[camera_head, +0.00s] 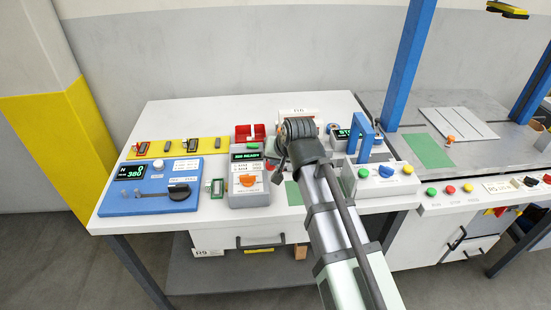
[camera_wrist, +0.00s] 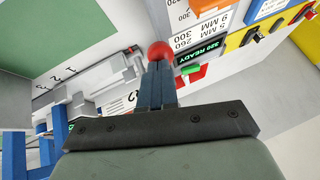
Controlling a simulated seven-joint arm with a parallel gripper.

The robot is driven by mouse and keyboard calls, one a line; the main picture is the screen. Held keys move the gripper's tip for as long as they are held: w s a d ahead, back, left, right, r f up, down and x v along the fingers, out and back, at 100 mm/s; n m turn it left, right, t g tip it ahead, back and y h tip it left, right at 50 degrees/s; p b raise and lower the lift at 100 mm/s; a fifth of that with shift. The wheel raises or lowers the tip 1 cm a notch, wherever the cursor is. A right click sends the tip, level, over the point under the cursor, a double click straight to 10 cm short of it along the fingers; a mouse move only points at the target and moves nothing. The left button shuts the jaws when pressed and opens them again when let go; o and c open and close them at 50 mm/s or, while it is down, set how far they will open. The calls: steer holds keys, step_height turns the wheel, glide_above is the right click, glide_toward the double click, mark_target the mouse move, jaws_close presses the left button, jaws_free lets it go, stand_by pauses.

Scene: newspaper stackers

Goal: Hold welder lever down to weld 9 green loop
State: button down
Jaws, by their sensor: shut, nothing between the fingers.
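The welder (camera_head: 248,187) is a grey box on the white bench, with a lit "READY" display and an orange knob on its front. In the wrist view its white face (camera_wrist: 188,28) and display are close on the right. A red ball knob (camera_wrist: 160,50), apparently the welder lever's end, is right at my fingertips. My gripper (camera_wrist: 158,68) is shut with nothing between its fingers; I cannot tell whether it touches the knob. In the head view my gripper (camera_head: 280,172) is just right of the welder, and my arm hides the lever. I cannot make out a green loop for certain.
A blue panel (camera_head: 130,203) with a black knob lies left of the welder, and a yellow strip (camera_head: 180,148) behind it. A red bin (camera_head: 243,132) stands behind the welder. A blue-framed device (camera_head: 362,140) and coloured buttons (camera_head: 363,173) are right of my arm.

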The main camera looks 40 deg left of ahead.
steer(key=w+r+v, duration=0.1)
steer(key=v, duration=1.2)
steer(key=shift+w+a, duration=0.3)
steer(key=shift+a, duration=0.05)
stand_by(0.4)
steer(key=w+d+f+m+g+h, duration=0.1)
steer(key=d+f+g+h, duration=0.1)
steer(key=d+f, duration=1.05)
steer(key=w+d+f+m+g+h, duration=0.1)
steer(key=d+f+m+g+h, duration=0.1)
steer(key=d+f, duration=1.1)
steer(key=w+d+f+m+g+h, duration=0.15)
steer(key=d+f, duration=0.65)
steer(key=f, duration=0.9)
steer(key=s+d+f+m+g, duration=0.1)
steer(key=s+d+f, duration=0.4)
steer(key=d+f, duration=0.15)
steer(key=s+d+f+g, duration=0.1)
steer(key=s+d+f, duration=0.45)
steer(key=f, duration=0.25)
steer(key=s+d+f+m+g, duration=0.1)
steer(key=s+d+f, duration=0.2)
steer(key=s, duration=0.3)
steer(key=s+d+f+m+g, duration=0.1)
steer(key=s+d+f, duration=0.3)
steer(key=s+f, duration=0.2)
steer(key=shift+s+d+h, duration=0.25)
steer(key=shift+s+h, duration=0.2)
steer(key=shift+s, duration=0.35)
